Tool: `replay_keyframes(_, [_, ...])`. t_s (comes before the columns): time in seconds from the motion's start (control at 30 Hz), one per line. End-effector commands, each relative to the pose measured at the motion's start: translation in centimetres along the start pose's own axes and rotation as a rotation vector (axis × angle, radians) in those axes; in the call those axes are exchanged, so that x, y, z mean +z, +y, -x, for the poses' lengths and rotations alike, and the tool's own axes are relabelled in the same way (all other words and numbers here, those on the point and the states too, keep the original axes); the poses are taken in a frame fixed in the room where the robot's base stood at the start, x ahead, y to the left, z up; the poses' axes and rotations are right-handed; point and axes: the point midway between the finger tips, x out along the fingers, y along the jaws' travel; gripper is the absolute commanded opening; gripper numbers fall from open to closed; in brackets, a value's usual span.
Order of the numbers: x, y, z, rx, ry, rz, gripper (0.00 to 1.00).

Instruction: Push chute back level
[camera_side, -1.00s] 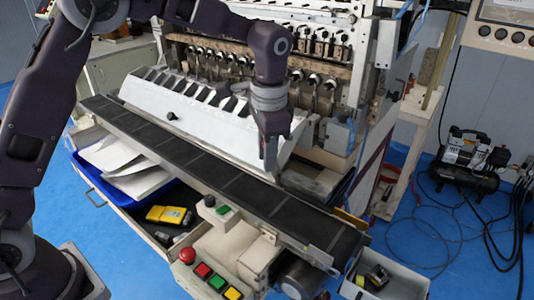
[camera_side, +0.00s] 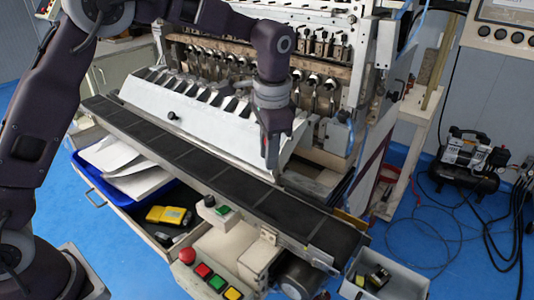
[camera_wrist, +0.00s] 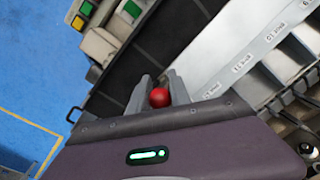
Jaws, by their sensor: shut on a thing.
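The chute (camera_side: 205,120) is a long white trough with a row of compartments. It slopes down toward the dark conveyor belt in the side view. In the wrist view its white face with numbered labels (camera_wrist: 240,68) lies to the right of my fingers. My gripper (camera_side: 271,160) is at the chute's right end, pointing down, just above the belt's far edge. In the wrist view my gripper (camera_wrist: 158,82) is shut on a red ball knob (camera_wrist: 160,97) between its two grey fingers. The side view hides this knob behind the fingers.
The conveyor belt (camera_side: 190,160) runs along the chute's front. A blue bin with papers (camera_side: 130,170) and a yellow meter (camera_side: 168,215) sit in an open drawer below. A button panel (camera_side: 210,280) is in front. The winder's row of guides stands behind.

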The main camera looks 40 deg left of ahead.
Motion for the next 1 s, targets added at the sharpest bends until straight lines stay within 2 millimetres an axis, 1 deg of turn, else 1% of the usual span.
replay_keyframes(0.23, [-1.8,-1.3,0.4,-0.006,0.012,0.003,0.00])
replay_keyframes(0.5, [-3.4,-2.5,0.2,-0.005,0.010,0.003,0.00])
replay_keyframes(0.7, [-4.1,-3.0,0.0,-0.005,0.008,0.003,0.00])
replay_keyframes(1.0, [-4.3,-3.2,-0.1,-0.004,0.005,0.003,0.00])
